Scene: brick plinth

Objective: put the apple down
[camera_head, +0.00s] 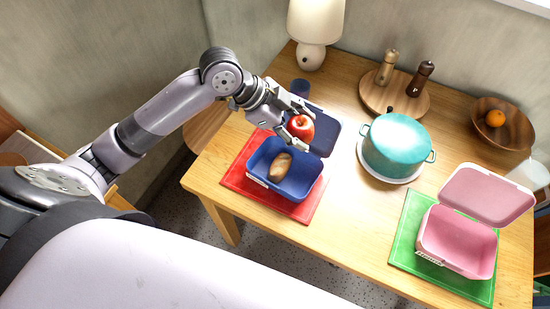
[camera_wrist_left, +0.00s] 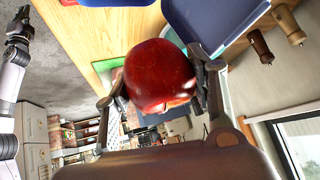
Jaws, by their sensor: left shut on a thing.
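A red apple (camera_head: 300,127) is held between the fingers of my left gripper (camera_head: 294,122). In the head view it is at the back part of an open blue lunch box (camera_head: 262,158), in front of the raised dark blue lid (camera_head: 326,134). The apple (camera_wrist_left: 158,75) fills the middle of the left wrist view, with the left gripper's fingers (camera_wrist_left: 160,95) on both sides of it. A brown bread roll (camera_head: 281,163) lies in the blue box. My right gripper is not in the head view.
The blue box stands on a red mat (camera_head: 235,177). A teal pot (camera_head: 397,146) stands on a white plate to the right. An open pink box (camera_head: 457,242) sits on a green mat (camera_head: 408,240). Two mills stand on a round board (camera_head: 394,104). A wooden bowl (camera_head: 511,130) holds an orange.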

